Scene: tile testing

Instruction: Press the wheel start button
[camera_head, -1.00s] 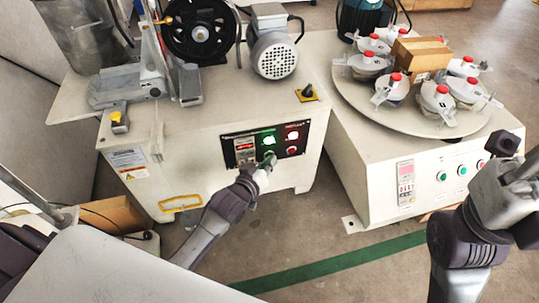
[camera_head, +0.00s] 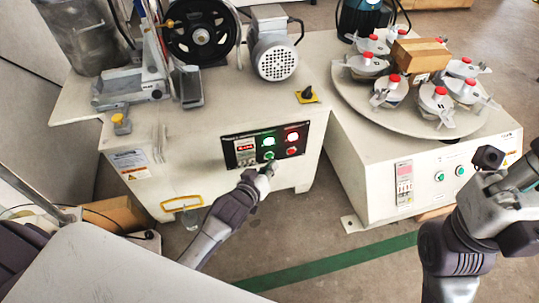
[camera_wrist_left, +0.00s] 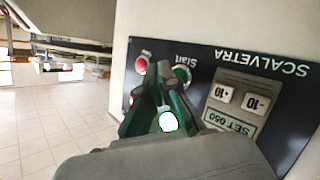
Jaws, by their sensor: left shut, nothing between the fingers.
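The wheel machine's black control panel (camera_head: 240,150) is on the front of the left cabinet. In the left wrist view, the green button (camera_wrist_left: 182,74) shows by the word "Start", close beside the fingertips (camera_wrist_left: 163,72). My right gripper's jaws cannot be made out at the right edge.
A black wheel (camera_head: 199,28) and a grey motor (camera_head: 274,55) stand on the left cabinet. A yellow-based switch (camera_head: 307,95) sits near its top edge. The right cabinet carries a round plate (camera_head: 420,122) with several clamped holders.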

